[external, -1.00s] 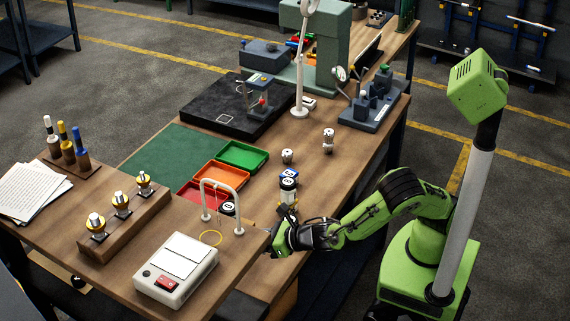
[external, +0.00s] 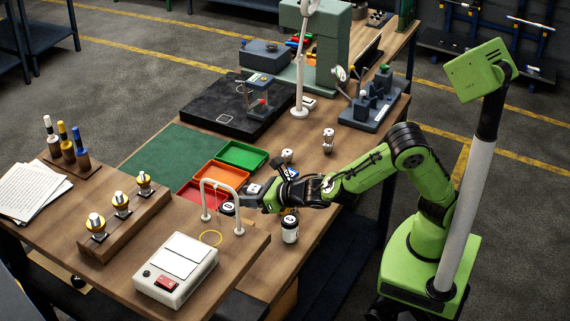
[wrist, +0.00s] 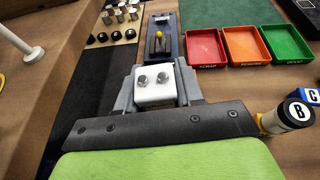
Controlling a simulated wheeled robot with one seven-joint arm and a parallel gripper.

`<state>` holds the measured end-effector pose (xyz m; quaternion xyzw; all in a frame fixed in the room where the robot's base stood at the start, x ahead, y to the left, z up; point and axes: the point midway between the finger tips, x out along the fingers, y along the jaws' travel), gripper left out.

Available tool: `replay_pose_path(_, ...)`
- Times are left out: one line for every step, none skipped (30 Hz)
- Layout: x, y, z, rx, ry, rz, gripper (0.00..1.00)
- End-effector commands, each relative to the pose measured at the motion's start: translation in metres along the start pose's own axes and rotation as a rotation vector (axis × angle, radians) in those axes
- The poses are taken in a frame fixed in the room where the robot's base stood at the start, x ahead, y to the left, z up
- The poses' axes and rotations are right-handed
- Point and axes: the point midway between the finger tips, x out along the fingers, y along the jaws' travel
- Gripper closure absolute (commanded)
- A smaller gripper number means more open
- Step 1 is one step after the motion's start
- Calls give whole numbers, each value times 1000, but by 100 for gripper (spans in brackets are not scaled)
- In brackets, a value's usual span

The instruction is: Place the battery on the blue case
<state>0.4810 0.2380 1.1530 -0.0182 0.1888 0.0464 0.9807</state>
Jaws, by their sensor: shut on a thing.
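The battery (wrist: 155,97) is a white block with two round metal studs on top. My gripper (wrist: 157,80) is shut on it, one grey finger on each side, in the wrist view. In the external view my gripper (external: 262,199) is over the table near the small trays, with the pale battery (external: 255,189) at its tip. A blue case marked C (wrist: 313,96) shows at the right edge of the wrist view, right of my gripper and apart from it. Part of it is cut off by the frame.
A jar marked B (wrist: 299,112) stands beside the blue case; another jar (external: 290,231) stands below my wrist. Red (wrist: 206,48), orange (wrist: 246,44) and green (wrist: 286,43) trays are ahead right. A white hoop (external: 238,205) stands close to my gripper's left.

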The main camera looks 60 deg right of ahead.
Motion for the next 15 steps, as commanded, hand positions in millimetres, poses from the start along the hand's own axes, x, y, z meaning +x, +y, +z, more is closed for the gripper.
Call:
replay_pose_path(6, -16, 9, 6, 0, -28, 97)
replay_pose_path(10, -26, 11, 9, -1, -42, 97)
replay_pose_path(16, -41, 14, 15, -2, -65, 97)
replay_pose_path(21, -52, 17, 19, -2, -82, 97)
replay_pose_path(26, -65, 19, 24, -1, -100, 97)
replay_pose_path(31, -83, 22, 33, -1, -125, 97)
replay_pose_path(36, -98, 24, 39, 0, -146, 97)
replay_pose_path(40, -115, 26, 47, 1, -168, 97)
replay_pose_path(44, -138, 28, 58, 2, -198, 97)
replay_pose_path(47, -156, 29, 67, 4, -220, 97)
replay_pose_path(50, -174, 29, 77, 6, -242, 97)
replay_pose_path(52, -196, 29, 90, 8, -269, 97)
replay_pose_path(52, -211, 29, 100, 8, -287, 97)
replay_pose_path(53, -226, 28, 109, 10, -304, 97)
replay_pose_path(53, -243, 26, 121, 11, -325, 97)
